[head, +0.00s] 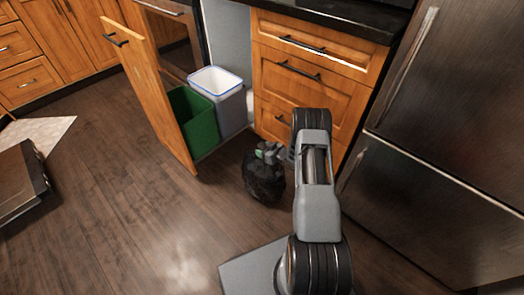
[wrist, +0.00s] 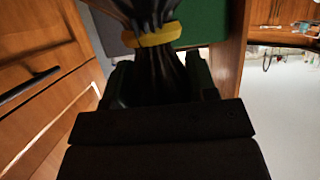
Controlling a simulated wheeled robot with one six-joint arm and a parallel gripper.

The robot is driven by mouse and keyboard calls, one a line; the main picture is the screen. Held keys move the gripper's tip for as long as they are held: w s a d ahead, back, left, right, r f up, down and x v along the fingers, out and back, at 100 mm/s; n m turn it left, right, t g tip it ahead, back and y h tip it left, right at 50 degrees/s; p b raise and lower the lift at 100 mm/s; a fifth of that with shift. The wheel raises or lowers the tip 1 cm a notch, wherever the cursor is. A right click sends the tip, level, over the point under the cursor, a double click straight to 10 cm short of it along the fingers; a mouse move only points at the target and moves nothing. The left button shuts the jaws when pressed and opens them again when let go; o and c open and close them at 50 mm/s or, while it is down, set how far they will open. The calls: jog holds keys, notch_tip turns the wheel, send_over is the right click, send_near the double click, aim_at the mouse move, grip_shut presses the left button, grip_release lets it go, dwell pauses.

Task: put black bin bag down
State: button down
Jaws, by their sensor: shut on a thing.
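The black bin bag (head: 264,180) hangs from or rests beneath my gripper (head: 268,153), in front of the open pull-out bin cabinet. Whether the bag touches the floor is hard to tell. In the wrist view my gripper (wrist: 157,85) is shut on the gathered neck of the bag (wrist: 150,68), just by a yellow tie (wrist: 153,36). The lower part of the bag is outside the wrist view.
A green bin (head: 193,119) and a grey bin with a white liner (head: 219,84) stand in the pull-out behind its wooden front (head: 150,85). A steel fridge (head: 445,150) is at the right. Open wood floor (head: 120,195) lies to the left.

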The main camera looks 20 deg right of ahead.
jog(key=shift+f+b, duration=0.4)
jog(key=shift+f, duration=0.85)
jog(key=shift+c, duration=2.1)
grip_release()
jog(key=shift+f, duration=0.1)
jog(key=shift+s+r, duration=0.15)
jog(key=shift+r, duration=0.1)
jog(key=p+v, duration=0.3)
jog(key=v, duration=0.8)
jog(key=shift+s+d+p, duration=0.15)
jog(key=shift+s+p, duration=0.15)
jog(key=shift+p, duration=0.1)
jog(key=shift+r, duration=0.15)
